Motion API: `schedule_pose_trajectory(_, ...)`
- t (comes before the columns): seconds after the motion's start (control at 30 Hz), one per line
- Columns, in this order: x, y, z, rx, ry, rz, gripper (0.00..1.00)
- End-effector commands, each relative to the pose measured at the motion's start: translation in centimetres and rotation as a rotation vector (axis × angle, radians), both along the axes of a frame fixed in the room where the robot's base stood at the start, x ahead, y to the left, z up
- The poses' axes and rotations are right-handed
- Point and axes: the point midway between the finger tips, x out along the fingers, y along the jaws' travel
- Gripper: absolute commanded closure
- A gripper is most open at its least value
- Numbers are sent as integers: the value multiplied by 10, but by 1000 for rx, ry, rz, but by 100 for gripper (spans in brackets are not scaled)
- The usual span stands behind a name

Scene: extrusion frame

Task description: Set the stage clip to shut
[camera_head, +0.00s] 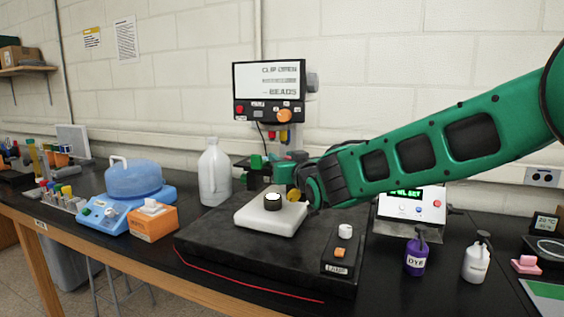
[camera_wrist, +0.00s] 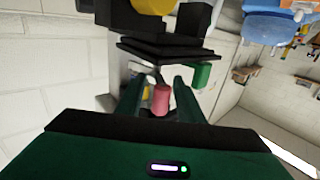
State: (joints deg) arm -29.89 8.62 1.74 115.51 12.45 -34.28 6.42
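The display (camera_head: 269,80) at the back reads "CLIP OPEN" and, lower, "BEADS". The white stage block (camera_head: 262,222) with a dark round part and white top (camera_head: 272,199) sits on a black slab. My gripper (camera_head: 285,172) is behind and just above the block, beside a dark apparatus with a green block (camera_head: 256,162). In the wrist view my green fingers (camera_wrist: 158,88) stand apart, with a pinkish-red cylinder (camera_wrist: 161,99) between them and gaps visible on both sides. I cannot tell whether that cylinder belongs to the clip. The clip itself is not clearly distinguishable.
A control box (camera_head: 343,250) with a white knob and orange button stands at the slab's front right. A white jug (camera_head: 214,172) and an orange box (camera_head: 152,221) stand left. A purple bottle (camera_head: 416,257) and a white bottle (camera_head: 477,262) stand right.

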Motion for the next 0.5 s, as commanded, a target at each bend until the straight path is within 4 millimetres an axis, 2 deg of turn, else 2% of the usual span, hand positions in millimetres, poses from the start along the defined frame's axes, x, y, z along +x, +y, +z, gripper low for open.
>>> schedule_pose_trajectory(0.27,2,0,0,0,1,-1,66)
schedule_pose_trajectory(0.3,2,0,0,0,1,-1,71)
schedule_pose_trajectory(0.43,2,0,0,0,1,-1,100)
schedule_pose_trajectory(0.5,2,0,0,0,1,-1,100)
